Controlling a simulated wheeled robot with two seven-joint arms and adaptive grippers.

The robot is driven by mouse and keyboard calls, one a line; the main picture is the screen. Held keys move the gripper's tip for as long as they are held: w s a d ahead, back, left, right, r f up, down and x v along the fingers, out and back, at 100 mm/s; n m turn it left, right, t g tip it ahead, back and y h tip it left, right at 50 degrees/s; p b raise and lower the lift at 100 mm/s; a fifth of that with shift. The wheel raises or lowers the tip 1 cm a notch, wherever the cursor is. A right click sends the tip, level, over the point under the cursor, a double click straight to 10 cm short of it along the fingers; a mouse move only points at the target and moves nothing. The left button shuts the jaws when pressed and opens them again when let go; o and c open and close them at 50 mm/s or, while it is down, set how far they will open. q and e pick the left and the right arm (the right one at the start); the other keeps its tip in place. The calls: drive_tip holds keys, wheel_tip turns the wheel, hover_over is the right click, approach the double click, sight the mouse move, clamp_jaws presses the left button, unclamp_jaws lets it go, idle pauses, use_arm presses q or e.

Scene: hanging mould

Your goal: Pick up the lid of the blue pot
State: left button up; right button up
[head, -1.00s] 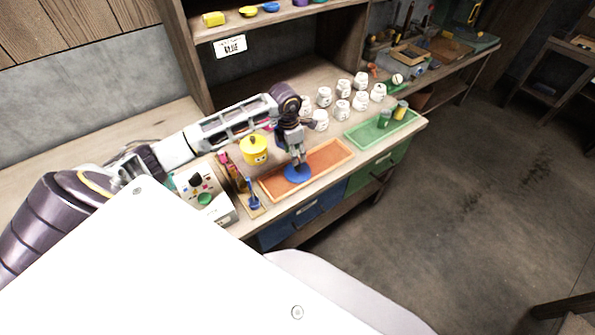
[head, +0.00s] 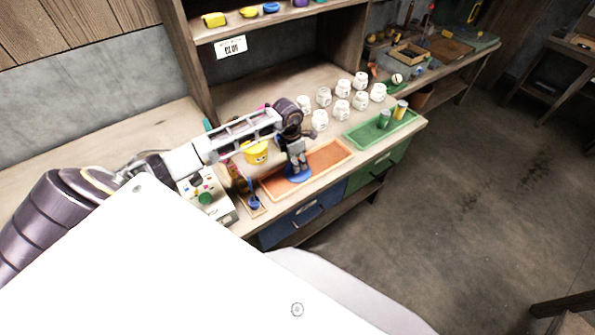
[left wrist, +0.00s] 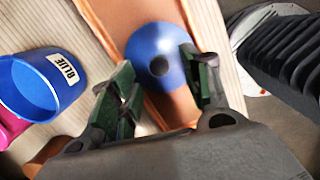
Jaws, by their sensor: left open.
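The blue lid (head: 299,178) lies in the orange tray on the bench. In the left wrist view the round blue lid (left wrist: 150,42) shows its dark knob between my fingers. My left gripper (head: 299,168) points down over the lid. In the left wrist view its green-padded fingers (left wrist: 157,64) are open on either side of the knob, and I cannot tell whether they touch the lid. The blue pot (left wrist: 39,88), labelled BLUE, stands uncovered beside the tray; in the head view my left arm hides it. My right gripper is not in view.
The orange tray (head: 334,155) has a raised rim. A yellow pot (head: 256,156) stands close behind my left forearm. A control box (head: 207,195) and small tools are left of the tray. Several white jars (head: 341,108) and a green tray (head: 366,134) are to the right.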

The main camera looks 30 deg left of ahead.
use_arm(q)
drive_tip(key=shift+w+d+f+p, duration=0.1)
drive_tip(key=shift+w+f+p, duration=0.1)
drive_tip(key=shift+f, duration=0.75)
drive_tip(key=shift+w+f+p, duration=0.1)
drive_tip(key=shift+f+p, duration=0.1)
drive_tip(key=shift+f, duration=0.75)
clamp_jaws()
